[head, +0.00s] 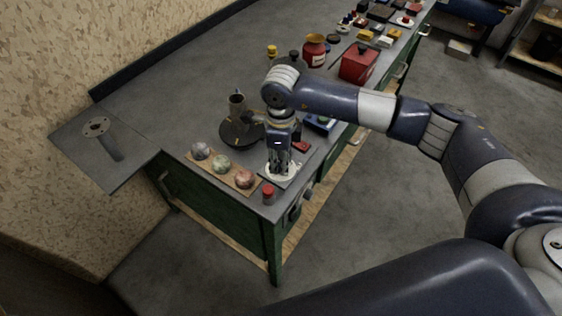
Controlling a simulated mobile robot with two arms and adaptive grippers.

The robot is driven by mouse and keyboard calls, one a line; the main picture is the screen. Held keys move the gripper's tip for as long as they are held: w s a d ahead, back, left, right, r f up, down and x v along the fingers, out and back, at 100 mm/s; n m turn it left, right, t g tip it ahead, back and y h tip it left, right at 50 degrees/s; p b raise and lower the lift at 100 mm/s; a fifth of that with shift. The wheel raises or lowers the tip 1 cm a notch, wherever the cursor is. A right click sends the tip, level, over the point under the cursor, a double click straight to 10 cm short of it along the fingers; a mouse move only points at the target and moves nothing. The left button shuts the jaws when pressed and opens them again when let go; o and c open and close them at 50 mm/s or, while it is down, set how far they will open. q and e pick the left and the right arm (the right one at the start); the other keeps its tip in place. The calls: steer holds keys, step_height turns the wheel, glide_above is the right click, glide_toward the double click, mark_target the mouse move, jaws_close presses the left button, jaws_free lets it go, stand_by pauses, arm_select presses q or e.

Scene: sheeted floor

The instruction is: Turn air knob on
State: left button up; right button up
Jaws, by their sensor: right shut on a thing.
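My right gripper (279,163) points down at the near corner of the workbench. It is shut at a small white round fitting (292,172) on the bench top, apparently the air knob. The fingers cover the middle of the fitting, so the knob's turn position cannot be told. My right arm reaches in from the right, above the bench. My left gripper is not in view.
A board with several stone-like balls (222,163) lies left of the gripper. A small red-topped item (268,193) stands at the near corner. A dark round stand (234,133) and a red box (358,62) are farther back. The bench's left top (160,95) is clear.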

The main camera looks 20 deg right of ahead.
steer(key=m+b, duration=0.2)
steer(key=m, duration=0.2)
steer(key=shift+f+m+b, duration=0.15)
steer(key=shift+m+b, duration=0.25)
steer(key=m+b, duration=0.2)
steer(key=m, duration=0.3)
steer(key=shift+b, duration=0.35)
steer(key=m+b, duration=0.2)
steer(key=m, duration=0.3)
steer(key=shift+m, duration=0.4)
steer(key=m, duration=0.5)
steer(key=shift+r+b, duration=0.2)
steer(key=shift+b, duration=0.2)
steer(key=shift+m, duration=0.3)
steer(key=o, duration=1.1)
